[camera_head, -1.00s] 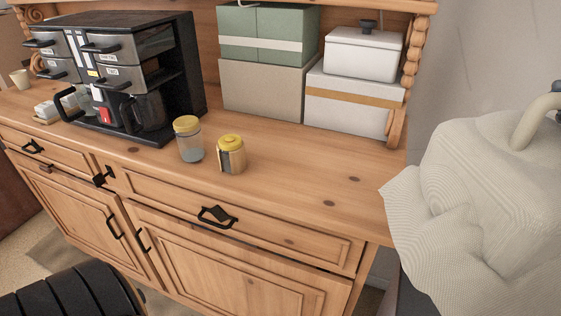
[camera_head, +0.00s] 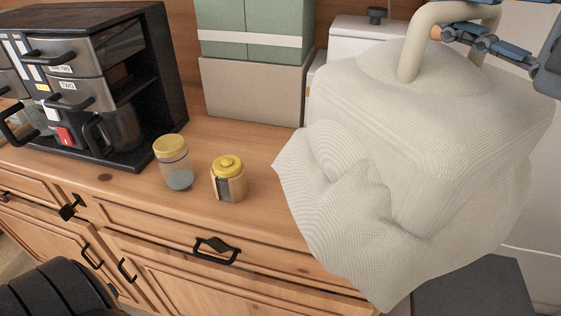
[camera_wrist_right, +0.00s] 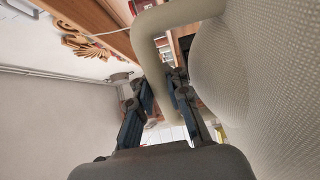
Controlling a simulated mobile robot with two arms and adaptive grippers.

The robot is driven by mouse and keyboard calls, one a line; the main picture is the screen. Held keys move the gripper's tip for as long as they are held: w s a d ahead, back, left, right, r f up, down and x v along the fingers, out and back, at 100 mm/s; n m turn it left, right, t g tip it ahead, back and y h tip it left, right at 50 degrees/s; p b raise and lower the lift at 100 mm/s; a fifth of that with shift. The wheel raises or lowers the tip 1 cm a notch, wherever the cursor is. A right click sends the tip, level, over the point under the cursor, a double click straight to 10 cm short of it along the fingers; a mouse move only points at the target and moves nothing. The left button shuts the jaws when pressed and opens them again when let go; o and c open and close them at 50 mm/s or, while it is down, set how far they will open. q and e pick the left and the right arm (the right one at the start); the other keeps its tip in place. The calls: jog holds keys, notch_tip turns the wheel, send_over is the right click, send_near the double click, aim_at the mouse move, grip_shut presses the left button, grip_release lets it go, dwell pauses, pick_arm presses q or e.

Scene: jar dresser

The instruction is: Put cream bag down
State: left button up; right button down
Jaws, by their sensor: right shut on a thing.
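The cream bag (camera_head: 400,170) is large and soft, with a thick looped handle. It hangs at the right of the head view, in front of the right part of the wooden dresser, and hides much of its top. My right gripper (camera_head: 450,38) is shut on the bag's handle at the upper right. The right wrist view shows the fingers (camera_wrist_right: 165,95) at the handle, with the bag's body (camera_wrist_right: 270,80) filling the right side. Whether the bag's underside touches anything cannot be told. My left gripper is out of view.
Two jars with yellow lids, a taller one (camera_head: 173,163) and a shorter one (camera_head: 228,178), stand on the dresser top (camera_head: 125,190). A black coffee machine (camera_head: 95,85) is at the left. Green and beige boxes (camera_head: 253,85) and a white box (camera_head: 350,42) stand behind.

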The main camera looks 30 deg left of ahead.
aim_at(386, 43)
jog(key=shift+w+a, duration=0.1)
jog(key=shift+a, duration=0.1)
jog(key=shift+w+a+f, duration=0.1)
jog(key=shift+w+a, duration=0.1)
jog(key=shift+a, duration=0.05)
jog(key=shift+w+a+f+p, duration=0.55)
jog(key=shift+w+a+f, duration=0.1)
jog(key=shift+w+a, duration=0.3)
jog(key=w+a, duration=0.1)
jog(key=w+a+f+p, duration=0.1)
jog(key=w+a+f, duration=0.1)
jog(key=a, duration=0.1)
jog(key=shift+a+f, duration=0.1)
jog(key=w+a+f+p, duration=0.3)
jog(key=f, duration=0.6)
jog(key=shift+a, duration=0.3)
jog(key=c, duration=1.3)
grip_release()
jog(key=shift+f, duration=0.1)
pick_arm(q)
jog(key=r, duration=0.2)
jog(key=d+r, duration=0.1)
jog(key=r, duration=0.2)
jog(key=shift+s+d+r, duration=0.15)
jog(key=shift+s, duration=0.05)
